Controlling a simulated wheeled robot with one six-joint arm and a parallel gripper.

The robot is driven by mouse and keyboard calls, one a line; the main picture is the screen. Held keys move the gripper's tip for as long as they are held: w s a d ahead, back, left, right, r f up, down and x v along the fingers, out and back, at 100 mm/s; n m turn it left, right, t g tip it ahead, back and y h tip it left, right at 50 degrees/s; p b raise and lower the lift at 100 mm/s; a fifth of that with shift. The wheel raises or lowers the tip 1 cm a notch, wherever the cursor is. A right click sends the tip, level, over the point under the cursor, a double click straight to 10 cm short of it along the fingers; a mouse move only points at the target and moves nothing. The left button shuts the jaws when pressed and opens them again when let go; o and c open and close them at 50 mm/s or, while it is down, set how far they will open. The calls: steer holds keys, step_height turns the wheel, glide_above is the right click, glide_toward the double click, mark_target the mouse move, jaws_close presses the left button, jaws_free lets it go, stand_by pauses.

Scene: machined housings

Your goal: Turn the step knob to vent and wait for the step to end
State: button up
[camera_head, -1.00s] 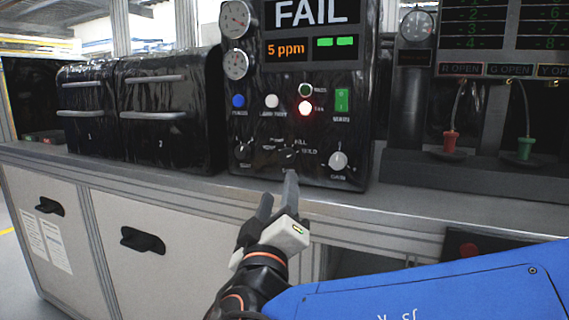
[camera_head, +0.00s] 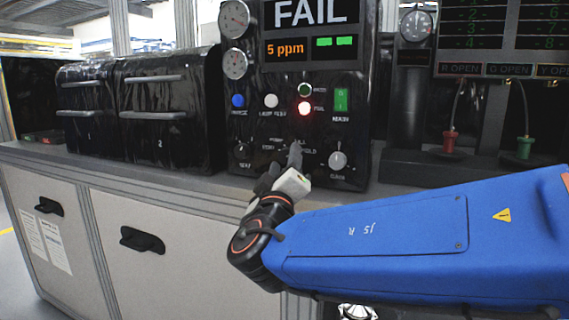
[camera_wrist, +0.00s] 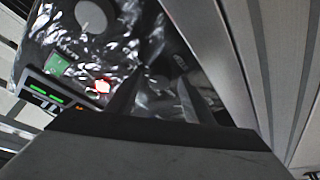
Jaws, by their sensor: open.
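The black tester panel (camera_head: 355,135) stands on the bench. Its screen (camera_head: 310,14) reads FAIL, with 5 ppm and two green bars below. The red lamp (camera_head: 305,108) is lit. The step knob sits low on the panel among small labels; my gripper largely hides it, so its setting cannot be read. My gripper (camera_head: 284,164) is open, its fingers reaching up to the panel at the knob. In the wrist view the two fingers (camera_wrist: 158,97) stand apart against the shiny dark panel; whether they touch the knob cannot be told.
A pale knob (camera_head: 338,160) is right of my gripper and a dark knob (camera_head: 243,150) left of it. A green switch (camera_head: 341,99) and blue button (camera_head: 238,100) sit above. Black drawer units (camera_head: 170,110) stand left; red (camera_head: 449,142) and green (camera_head: 524,147) connectors right.

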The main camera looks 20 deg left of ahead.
steer(key=c, duration=1)
steer(key=shift+c, duration=0.2)
